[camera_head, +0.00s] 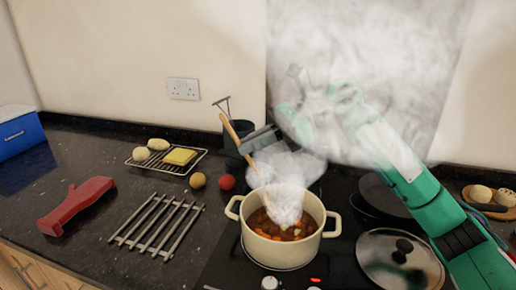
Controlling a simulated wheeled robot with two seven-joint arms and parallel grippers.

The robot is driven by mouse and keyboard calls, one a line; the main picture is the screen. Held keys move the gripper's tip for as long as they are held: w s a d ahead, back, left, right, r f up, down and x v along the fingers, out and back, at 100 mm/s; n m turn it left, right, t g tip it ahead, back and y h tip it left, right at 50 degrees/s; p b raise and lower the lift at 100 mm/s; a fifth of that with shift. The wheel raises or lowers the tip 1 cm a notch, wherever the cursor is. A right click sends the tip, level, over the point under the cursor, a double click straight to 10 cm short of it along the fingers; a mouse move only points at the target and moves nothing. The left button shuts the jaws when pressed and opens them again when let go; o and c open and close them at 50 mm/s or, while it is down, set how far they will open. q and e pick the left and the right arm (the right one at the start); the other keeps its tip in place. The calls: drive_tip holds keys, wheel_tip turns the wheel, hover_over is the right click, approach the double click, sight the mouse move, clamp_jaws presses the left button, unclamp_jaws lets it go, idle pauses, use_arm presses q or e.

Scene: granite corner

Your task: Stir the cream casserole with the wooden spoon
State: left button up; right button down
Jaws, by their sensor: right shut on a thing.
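The cream casserole (283,255) stands on the hob with its lid off, holding a brown stew with orange chunks. My right gripper (246,143) is shut on the wooden spoon (232,131), behind and above the casserole's left rear. The spoon slants down to the right toward the pot. Steam blurs its lower end, so I cannot tell whether it touches the stew. My left gripper is not in view.
Steam veils my right arm. A dark utensil pot (235,153) stands behind the spoon. A lid (385,268) and a dark pan (385,194) lie right of the casserole. A metal trivet (157,226) and red oven mitt (77,205) lie left.

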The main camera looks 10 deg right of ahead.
drive_tip(key=shift+s+a+r+p, duration=0.1)
drive_tip(key=shift+a+r+p, duration=0.2)
drive_tip(key=shift+r, duration=0.35)
drive_tip(key=shift+a+r+p, duration=0.2)
drive_tip(key=shift+a+r, duration=0.05)
drive_tip(key=shift+r, duration=0.4)
drive_tip(key=shift+r+p, duration=1.2)
drive_tip(key=shift+r, duration=1.35)
drive_tip(key=shift+f, duration=0.1)
